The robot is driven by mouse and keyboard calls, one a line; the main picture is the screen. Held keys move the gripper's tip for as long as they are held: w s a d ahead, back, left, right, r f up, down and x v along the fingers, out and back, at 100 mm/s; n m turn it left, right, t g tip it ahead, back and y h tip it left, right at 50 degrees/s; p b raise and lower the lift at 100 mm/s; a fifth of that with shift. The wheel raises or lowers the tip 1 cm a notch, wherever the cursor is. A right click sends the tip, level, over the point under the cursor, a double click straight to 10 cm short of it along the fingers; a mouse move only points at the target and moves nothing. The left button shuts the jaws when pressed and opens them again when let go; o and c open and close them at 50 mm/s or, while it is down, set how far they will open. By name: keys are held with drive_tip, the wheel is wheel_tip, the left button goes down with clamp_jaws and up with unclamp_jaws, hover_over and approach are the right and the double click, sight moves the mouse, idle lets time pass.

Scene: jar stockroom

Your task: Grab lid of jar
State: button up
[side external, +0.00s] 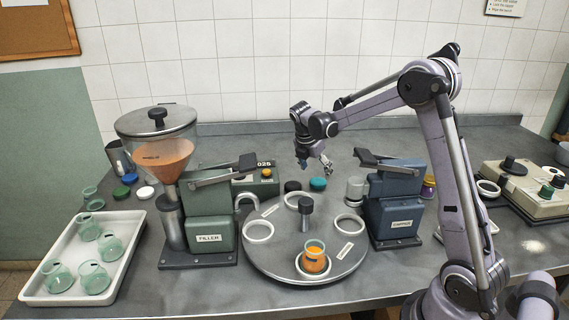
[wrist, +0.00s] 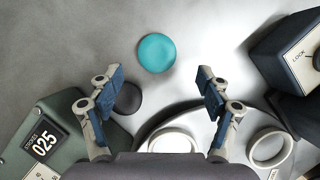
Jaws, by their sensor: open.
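A teal lid (side external: 318,184) lies flat on the counter behind the turntable. It also shows in the wrist view (wrist: 157,53), ahead of my fingers. A black lid (side external: 292,186) lies to its left and sits close to my left finger in the wrist view (wrist: 127,98). An open jar with orange contents (side external: 314,260) stands in a white ring at the front of the turntable. My gripper (side external: 316,166) is open and empty, above the counter near the teal lid. In the wrist view, my open fingers (wrist: 160,88) are spread, with nothing between them.
The turntable (side external: 277,262) has white rings and a central dark post. The green filler (side external: 208,225) stands left and the blue capper (side external: 394,210) right, close to the lids. Blue, green and white lids lie farther left. A white tray (side external: 125,225) holds several empty jars.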

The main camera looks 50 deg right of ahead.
sight(318, 181)
drive_tip(key=x, duration=0.5)
drive_tip(key=shift+w, duration=0.2)
drive_tip(key=c, duration=0.9)
